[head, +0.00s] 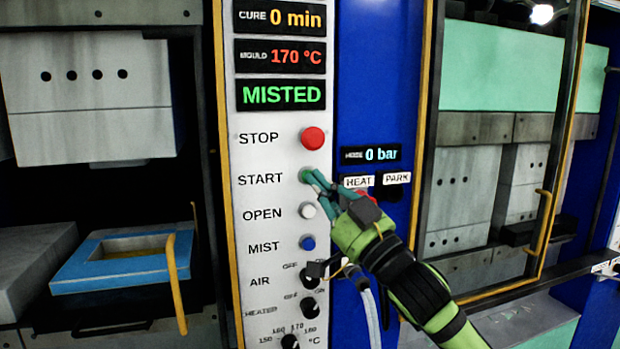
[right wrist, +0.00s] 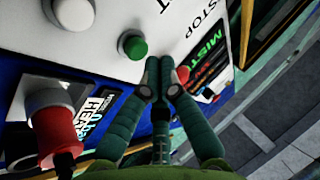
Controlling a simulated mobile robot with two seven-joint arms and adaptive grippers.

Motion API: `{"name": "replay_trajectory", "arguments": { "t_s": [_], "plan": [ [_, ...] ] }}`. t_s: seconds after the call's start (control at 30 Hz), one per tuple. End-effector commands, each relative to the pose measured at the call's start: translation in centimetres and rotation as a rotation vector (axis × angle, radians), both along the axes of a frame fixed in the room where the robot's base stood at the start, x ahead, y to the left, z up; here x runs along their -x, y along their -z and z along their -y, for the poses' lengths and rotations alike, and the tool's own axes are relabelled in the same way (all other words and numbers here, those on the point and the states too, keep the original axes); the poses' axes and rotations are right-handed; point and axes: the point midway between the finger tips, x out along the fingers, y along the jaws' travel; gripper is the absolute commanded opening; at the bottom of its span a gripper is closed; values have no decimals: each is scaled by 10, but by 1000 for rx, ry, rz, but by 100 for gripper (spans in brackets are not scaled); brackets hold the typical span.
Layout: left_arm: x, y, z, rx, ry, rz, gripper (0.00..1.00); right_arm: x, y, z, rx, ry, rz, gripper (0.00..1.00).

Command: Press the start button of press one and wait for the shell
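The white control panel (head: 264,150) stands upright in the middle of the head view. Its green START button (head: 306,174) is partly covered by my right gripper's fingertips; the button also shows in the right wrist view (right wrist: 133,46). My right gripper (head: 319,181) has its teal fingers together, with nothing between them. In the right wrist view the fingertips (right wrist: 159,74) are beside the green button, with a visible gap in the picture. The displays read CURE 0 min, MOULD 170 °C and MISTED (head: 281,95). No shell is recognisable. My left gripper is out of view.
The red STOP button (head: 313,138) is above START; the white OPEN button (head: 308,210) and blue MIST button (head: 307,243) are below. The left press stands open, with a blue-framed lower part (head: 115,270). The hose display (head: 370,154) reads 0 bar. Another press is at right.

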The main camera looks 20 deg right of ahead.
Motion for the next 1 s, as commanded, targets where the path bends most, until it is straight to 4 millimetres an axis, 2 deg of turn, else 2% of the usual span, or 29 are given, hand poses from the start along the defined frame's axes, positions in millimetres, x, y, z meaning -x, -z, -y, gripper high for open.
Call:
{"name": "replay_trajectory", "arguments": {
  "t_s": [0.23,1.0],
  "plan": [
    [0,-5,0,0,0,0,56,-8,-1,-1,-2,-1,-1,0],
    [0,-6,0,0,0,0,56,-12,-1,-1,-1,-1,1,0]
  ]
}}
